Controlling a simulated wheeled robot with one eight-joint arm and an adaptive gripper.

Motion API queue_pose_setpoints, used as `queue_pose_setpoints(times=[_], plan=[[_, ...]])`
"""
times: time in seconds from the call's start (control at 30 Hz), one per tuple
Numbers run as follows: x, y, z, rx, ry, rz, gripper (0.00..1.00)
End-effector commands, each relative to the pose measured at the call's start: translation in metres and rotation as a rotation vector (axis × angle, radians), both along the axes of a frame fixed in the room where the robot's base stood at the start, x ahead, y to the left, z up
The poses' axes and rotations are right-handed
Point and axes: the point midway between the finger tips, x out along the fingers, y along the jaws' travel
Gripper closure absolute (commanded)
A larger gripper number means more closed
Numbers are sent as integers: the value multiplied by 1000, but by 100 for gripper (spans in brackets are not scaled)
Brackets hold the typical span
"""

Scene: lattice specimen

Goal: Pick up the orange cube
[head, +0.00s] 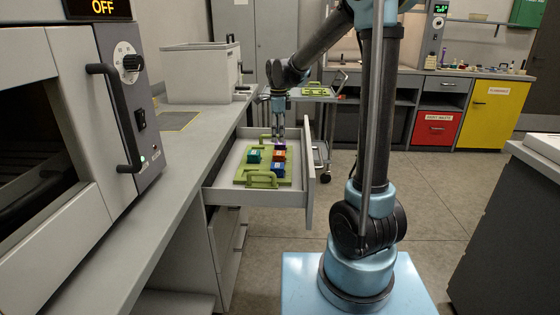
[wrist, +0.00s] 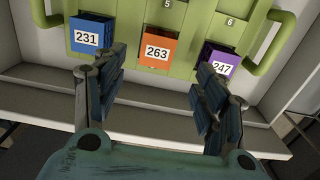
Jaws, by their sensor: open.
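The orange cube (wrist: 157,47), labelled 263, sits in a green tray (wrist: 205,20) with the blue cube (wrist: 90,35) labelled 231 to its left and the purple cube (wrist: 218,59) labelled 247 to its right. My gripper (wrist: 160,63) is open and empty, its fingers apart with the orange cube between and beyond them in the wrist view. In the head view my gripper (head: 279,138) is over the tray, close to the orange cube (head: 279,156). I cannot tell if the fingers touch any cube.
The tray lies in an open drawer (head: 255,197) under the grey counter (head: 165,155). A green-teal cube (head: 254,155) and a blue cube (head: 278,169) are also in the tray. The tray has raised green handles (head: 262,178). An oven-like machine (head: 80,110) stands at left.

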Motion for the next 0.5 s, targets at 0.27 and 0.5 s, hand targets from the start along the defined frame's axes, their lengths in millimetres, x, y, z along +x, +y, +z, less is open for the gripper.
queue_pose_setpoints(times=[0.27,0.5], plan=[[0,2,-39,0,0,3,35],[-1,3,-51,0,0,3,35]])
